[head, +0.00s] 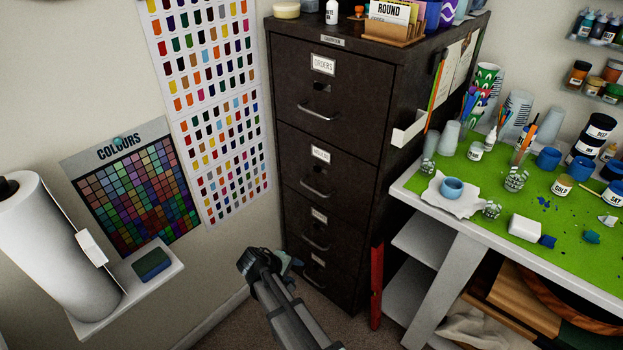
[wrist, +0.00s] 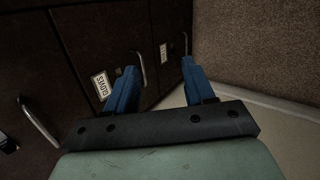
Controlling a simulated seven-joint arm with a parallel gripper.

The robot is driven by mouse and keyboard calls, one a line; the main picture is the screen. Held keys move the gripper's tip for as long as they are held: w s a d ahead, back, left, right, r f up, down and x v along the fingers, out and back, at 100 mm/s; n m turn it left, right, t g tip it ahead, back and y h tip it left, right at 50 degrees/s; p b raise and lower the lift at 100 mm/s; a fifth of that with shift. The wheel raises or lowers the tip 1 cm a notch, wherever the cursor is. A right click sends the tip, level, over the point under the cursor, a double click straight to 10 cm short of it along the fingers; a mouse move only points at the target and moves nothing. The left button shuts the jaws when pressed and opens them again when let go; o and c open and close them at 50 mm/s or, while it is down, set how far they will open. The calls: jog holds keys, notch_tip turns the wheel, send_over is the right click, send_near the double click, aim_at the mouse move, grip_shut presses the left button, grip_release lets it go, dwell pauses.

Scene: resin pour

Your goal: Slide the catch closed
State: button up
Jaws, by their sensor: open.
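The dark filing cabinet (head: 336,160) stands in the corner in the head view, with its drawers pushed in. Its front also fills the left of the wrist view (wrist: 60,60). I cannot pick out a catch for certain. A small pale part (wrist: 6,143) shows at the left edge of the wrist view, near a drawer handle (wrist: 39,122). My gripper (head: 268,257) is low in front of the cabinet. In the wrist view its two blue fingers (wrist: 158,68) are apart with nothing between them. They overlap the lower drawer fronts in the picture; contact cannot be told.
A worktable (head: 445,212) with cups, paint pots and a green mat stands right of the cabinet. A red upright bar (head: 376,288) is beside the cabinet's foot. A wall shelf (head: 160,278) with a white roll (head: 50,240) is at left. Carpet lies below.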

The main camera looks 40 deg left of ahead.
jog(key=w+a+r+n+t, duration=0.6)
jog(key=w+a+r, duration=0.1)
jog(key=a+r, duration=0.35)
jog(key=n+t+y, duration=0.1)
jog(key=n+t, duration=0.4)
jog(key=n, duration=0.6)
send_near(316, 170)
jog(key=w, duration=0.8)
jog(key=shift+r, duration=0.25)
grip_shut()
